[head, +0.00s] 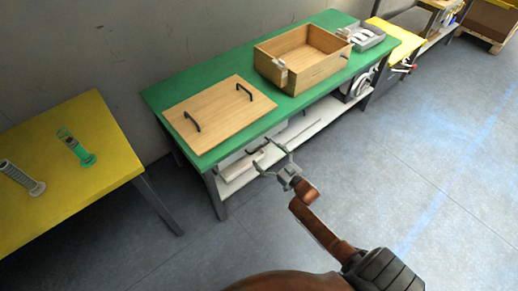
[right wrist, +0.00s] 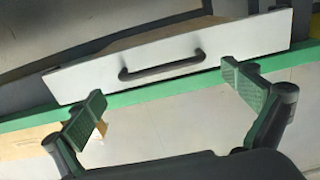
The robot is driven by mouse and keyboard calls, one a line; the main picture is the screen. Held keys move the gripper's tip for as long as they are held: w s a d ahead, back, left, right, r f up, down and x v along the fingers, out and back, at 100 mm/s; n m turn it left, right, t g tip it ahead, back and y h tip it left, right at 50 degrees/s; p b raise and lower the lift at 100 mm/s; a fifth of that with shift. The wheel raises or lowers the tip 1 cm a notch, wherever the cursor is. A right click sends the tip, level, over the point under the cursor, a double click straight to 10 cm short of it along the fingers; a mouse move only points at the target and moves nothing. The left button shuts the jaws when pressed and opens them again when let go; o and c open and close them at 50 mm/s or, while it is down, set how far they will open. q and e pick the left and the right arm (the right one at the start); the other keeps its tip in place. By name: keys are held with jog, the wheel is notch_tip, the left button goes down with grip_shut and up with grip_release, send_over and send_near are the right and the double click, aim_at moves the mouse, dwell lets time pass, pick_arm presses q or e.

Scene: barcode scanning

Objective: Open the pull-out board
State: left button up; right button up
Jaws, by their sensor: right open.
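The pull-out board shows in the right wrist view as a long white front panel (right wrist: 215,42) with a black bar handle (right wrist: 160,68). In the head view the white board (head: 236,162) lies under the green tabletop, partly hidden by shadow and the table. My right gripper (head: 271,156) is open in front of the table edge, near the handle. In the right wrist view its two fingers (right wrist: 165,84) are spread either side of the handle, apart from it and empty. My left gripper is not in view.
The green table (head: 165,95) carries a wooden lid (head: 215,112) with two black handles, an open wooden box (head: 318,72) and a grey tray (head: 368,38). The floor at right is clear.

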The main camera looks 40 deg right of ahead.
aim_at(261, 147)
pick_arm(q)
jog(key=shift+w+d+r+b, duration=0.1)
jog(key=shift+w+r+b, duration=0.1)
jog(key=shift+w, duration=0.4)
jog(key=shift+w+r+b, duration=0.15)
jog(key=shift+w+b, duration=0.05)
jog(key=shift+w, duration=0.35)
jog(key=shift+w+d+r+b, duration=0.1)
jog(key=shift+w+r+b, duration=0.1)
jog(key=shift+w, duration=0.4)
pick_arm(e)
jog(key=shift+w+a+f, duration=0.1)
jog(key=shift+w, duration=1.15)
jog(key=shift+w+a, duration=0.1)
jog(key=shift+w, duration=1.1)
jog(key=shift+c, duration=0.6)
jog(key=c, duration=1.3)
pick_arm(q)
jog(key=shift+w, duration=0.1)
pick_arm(e)
jog(key=shift+o, duration=0.2)
jog(key=shift+s, duration=0.15)
